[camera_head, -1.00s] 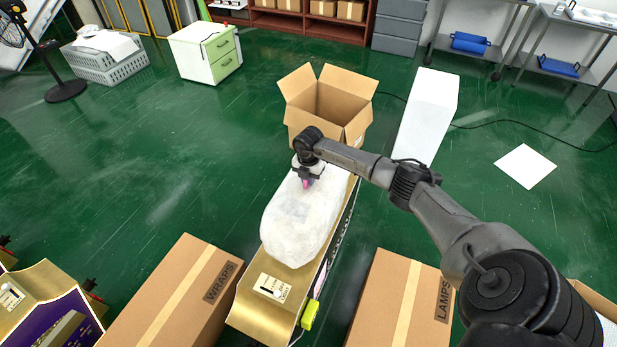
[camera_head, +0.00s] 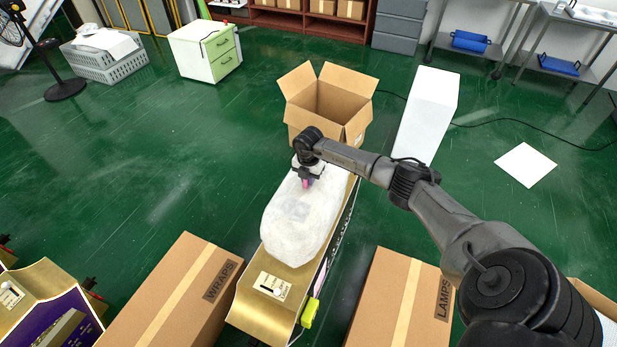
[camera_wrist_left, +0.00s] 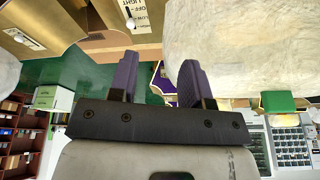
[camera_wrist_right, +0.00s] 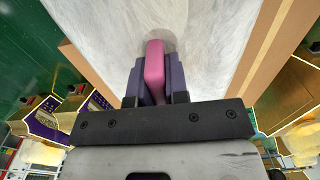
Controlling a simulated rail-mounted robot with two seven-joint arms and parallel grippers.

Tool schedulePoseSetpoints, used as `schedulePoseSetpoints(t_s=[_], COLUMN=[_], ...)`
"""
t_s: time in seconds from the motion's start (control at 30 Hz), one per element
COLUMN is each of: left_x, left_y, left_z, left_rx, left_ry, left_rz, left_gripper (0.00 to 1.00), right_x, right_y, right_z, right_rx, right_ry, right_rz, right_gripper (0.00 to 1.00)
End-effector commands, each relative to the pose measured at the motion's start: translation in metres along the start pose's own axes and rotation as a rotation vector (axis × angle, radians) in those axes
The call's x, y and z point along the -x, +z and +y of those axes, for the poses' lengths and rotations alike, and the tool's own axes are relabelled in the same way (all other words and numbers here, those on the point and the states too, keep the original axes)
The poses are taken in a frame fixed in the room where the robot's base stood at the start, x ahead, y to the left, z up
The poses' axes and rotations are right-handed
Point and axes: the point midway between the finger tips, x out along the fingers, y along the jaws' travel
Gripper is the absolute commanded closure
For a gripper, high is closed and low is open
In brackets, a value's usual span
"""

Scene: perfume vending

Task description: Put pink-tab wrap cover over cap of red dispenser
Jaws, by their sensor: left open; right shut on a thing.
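A white, translucent wrap cover (camera_head: 295,222) lies draped over the upper body of a gold machine (camera_head: 262,312) in the head view. Its pink tab (camera_head: 306,183) is at the far upper end. My right gripper (camera_head: 306,177) is shut on this pink tab (camera_wrist_right: 154,72), which stands between its purple fingers in the right wrist view. The cap under the cover is hidden, and no red shows on the machine. My left gripper (camera_wrist_left: 158,62) is open and empty, seen only in the left wrist view, close to a white wrapped surface (camera_wrist_left: 240,45).
An open cardboard box (camera_head: 330,105) stands just beyond the machine. A WRAPS box (camera_head: 170,300) is at left and a LAMPS box (camera_head: 400,305) at right. A white block (camera_head: 427,115) stands to the right. Another gold machine (camera_head: 45,285) is at bottom left.

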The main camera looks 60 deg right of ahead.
Motion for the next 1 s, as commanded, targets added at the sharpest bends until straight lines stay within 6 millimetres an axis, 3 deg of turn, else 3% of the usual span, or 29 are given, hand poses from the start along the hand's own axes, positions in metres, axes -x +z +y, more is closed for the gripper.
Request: schedulePoseSetpoints(t_s=[0.33,0.37,0.67,1.0], left_x=[-0.0004,-0.0003,-0.0004,0.0028], left_y=[-0.0004,-0.0005,-0.0008,-0.0012], left_z=[0.0026,0.0029,0.0040,0.0014], left_rx=[0.009,0.010,0.013,0.005], left_ry=[0.007,0.008,0.010,0.004], left_rz=[0.001,0.001,0.002,0.000], left_gripper=[0.56,0.56,0.56,0.56], right_x=[-0.0013,-0.0013,-0.0014,0.0066], right_y=[0.0001,0.0001,0.0001,0.0008], right_z=[0.0002,0.0002,0.0000,-0.0001], right_rx=[0.000,0.000,-0.001,-0.001], right_ry=[0.001,0.000,0.000,0.000], right_rz=[0.000,0.000,0.000,-0.001], right_gripper=[1.00,0.84,0.56,0.56])
